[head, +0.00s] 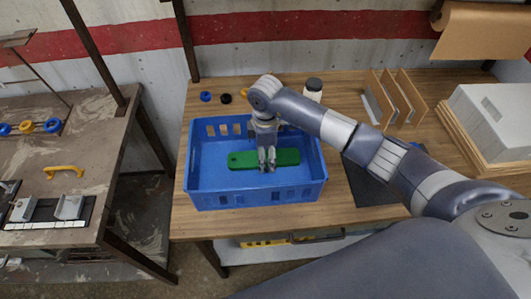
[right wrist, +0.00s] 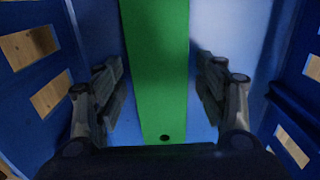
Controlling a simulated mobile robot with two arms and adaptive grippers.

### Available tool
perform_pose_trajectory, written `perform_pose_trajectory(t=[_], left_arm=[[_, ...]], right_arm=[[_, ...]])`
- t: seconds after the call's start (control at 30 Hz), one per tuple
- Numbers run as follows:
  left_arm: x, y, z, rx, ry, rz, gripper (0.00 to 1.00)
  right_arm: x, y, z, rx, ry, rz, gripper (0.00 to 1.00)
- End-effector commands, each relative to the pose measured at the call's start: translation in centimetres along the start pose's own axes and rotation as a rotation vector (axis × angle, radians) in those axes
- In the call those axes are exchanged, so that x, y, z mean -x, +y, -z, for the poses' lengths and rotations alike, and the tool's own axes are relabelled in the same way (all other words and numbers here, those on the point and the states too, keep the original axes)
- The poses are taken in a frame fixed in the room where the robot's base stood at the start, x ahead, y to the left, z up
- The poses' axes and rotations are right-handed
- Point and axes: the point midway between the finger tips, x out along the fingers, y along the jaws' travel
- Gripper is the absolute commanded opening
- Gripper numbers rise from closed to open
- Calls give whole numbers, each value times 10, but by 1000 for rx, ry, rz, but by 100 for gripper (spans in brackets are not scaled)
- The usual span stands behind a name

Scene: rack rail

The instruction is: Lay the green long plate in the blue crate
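The green long plate (head: 288,156) lies flat inside the blue crate (head: 215,200), left to right along the crate floor as far as I can see. It also shows in the right wrist view (right wrist: 157,60), with a small dark hole near its lower end. My right gripper (head: 267,166) reaches down into the crate over the middle of the plate. In the right wrist view its fingers (right wrist: 158,85) are spread, one on each side of the plate, with a gap to both edges. The part of the plate behind the gripper is hidden in the head view. My left gripper is not in view.
The crate stands on a wooden table (head: 340,88). Behind it are a blue cap (head: 206,96), a black cap (head: 226,99) and a bottle (head: 313,90). Upright wooden dividers (head: 398,98) and a white box (head: 490,112) stand right. A side bench (head: 95,150) is left.

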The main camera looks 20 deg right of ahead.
Motion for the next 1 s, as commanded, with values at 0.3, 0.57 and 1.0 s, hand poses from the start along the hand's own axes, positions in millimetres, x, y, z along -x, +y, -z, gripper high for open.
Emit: perform_pose_trajectory(t=[0.3, 0.57, 1.0], left_arm=[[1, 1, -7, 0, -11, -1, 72], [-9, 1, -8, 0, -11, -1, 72], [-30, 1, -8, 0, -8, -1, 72]], right_arm=[[2, 0, 0, 0, 0, 0, 70], [32, 2, 0, 0, 2, -6, 70], [113, 1, 0, 0, 1, -2, 70]])
